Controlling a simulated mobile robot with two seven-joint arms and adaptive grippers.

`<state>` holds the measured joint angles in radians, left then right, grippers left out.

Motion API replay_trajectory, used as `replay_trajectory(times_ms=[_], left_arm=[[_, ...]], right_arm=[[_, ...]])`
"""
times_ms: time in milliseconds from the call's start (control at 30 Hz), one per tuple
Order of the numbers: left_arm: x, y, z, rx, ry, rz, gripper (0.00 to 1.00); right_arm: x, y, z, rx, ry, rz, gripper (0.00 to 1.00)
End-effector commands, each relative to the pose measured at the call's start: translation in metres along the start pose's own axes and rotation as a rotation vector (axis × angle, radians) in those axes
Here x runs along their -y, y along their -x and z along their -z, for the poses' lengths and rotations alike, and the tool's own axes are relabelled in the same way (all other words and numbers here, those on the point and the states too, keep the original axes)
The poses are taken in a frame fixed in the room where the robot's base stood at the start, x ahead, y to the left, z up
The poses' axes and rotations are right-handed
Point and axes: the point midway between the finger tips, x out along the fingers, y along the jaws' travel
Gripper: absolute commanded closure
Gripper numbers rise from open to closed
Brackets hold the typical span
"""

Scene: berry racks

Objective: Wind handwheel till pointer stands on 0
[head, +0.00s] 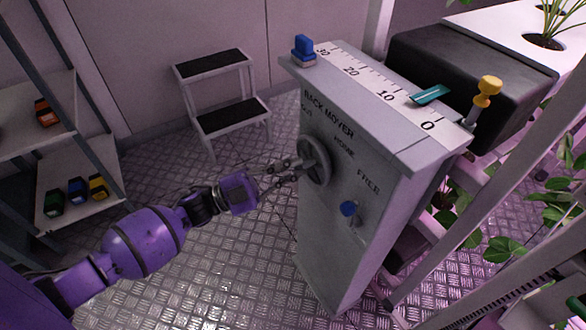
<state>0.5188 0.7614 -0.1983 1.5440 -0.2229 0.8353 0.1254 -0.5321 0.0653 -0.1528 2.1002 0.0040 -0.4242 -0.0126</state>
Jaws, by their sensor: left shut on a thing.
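The handwheel (316,160) is a dark grey wheel on the side face of a tall grey cabinet marked "RACK MOVER" (350,215). My left gripper (292,168) reaches it from the left and is shut at the wheel's near side; the exact part it grips is too small to tell. The scale (366,81) on the cabinet top is white with black marks reading 30, 20, 10 and 0. The teal pointer (430,94) lies across the scale between 10 and 0, short of the 0. My right gripper is not in view.
A blue block (303,48) and a yellow-topped handle (488,88) stand at the cabinet's top ends. A step stool (222,98) and a shelf (82,208) stand left. Plants and rack rails fill the right.

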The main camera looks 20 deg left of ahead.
Motion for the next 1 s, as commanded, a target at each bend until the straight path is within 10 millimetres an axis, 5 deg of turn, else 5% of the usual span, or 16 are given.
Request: replay_trajectory(times_ms=[567,600,733,1000], left_arm=[[0.0002,0.0000,0.0002,0.000,-0.031,-0.013,1.00],[0.0002,0.0000,0.0002,0.000,-0.031,-0.013,0.88],[0.0002,0.0000,0.0001,0.000,-0.031,-0.013,0.72],[0.0002,0.0002,0.0000,0.000,-0.030,-0.013,0.72]], right_arm=[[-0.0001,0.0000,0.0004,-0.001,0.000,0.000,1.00],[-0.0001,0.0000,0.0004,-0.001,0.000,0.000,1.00],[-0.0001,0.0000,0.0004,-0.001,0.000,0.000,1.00],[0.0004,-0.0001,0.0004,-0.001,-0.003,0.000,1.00]])
